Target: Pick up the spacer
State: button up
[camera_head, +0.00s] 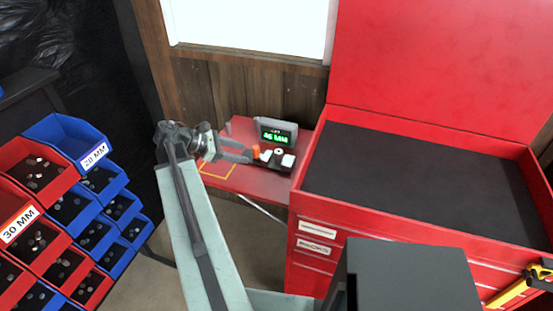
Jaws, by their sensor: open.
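My gripper (246,151) is over the red shelf (240,180) at the back, its two dark fingers apart and pointing right. A small orange piece (256,152) stands just beyond the fingertips; I cannot tell if they touch it. Beside it, several small white pieces (288,160) sit on or by a dark block (275,163). These are too small to tell which one is the spacer. Nothing clearly shows held between the fingers.
A grey display with green digits (275,134) stands behind the small pieces. A red tool chest (310,225) with a raised lid fills the right. Blue bins (67,131) and red bins (38,165) of small dark parts stand at left. An orange outline (216,176) marks the shelf.

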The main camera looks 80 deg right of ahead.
jog(key=g, duration=0.1)
send_near(279, 157)
jog(key=shift+d+f+y, duration=0.2)
jog(key=shift+d+y, duration=0.1)
jog(key=shift+d, duration=0.9)
jog(key=shift+b+x, duration=0.7)
jog(key=shift+x, duration=0.55)
jog(key=b+x, duration=0.2)
jog(key=x, duration=0.3)
jog(key=shift+s+a+f, duration=0.1)
jog(key=shift+s, duration=0.05)
grip_shut()
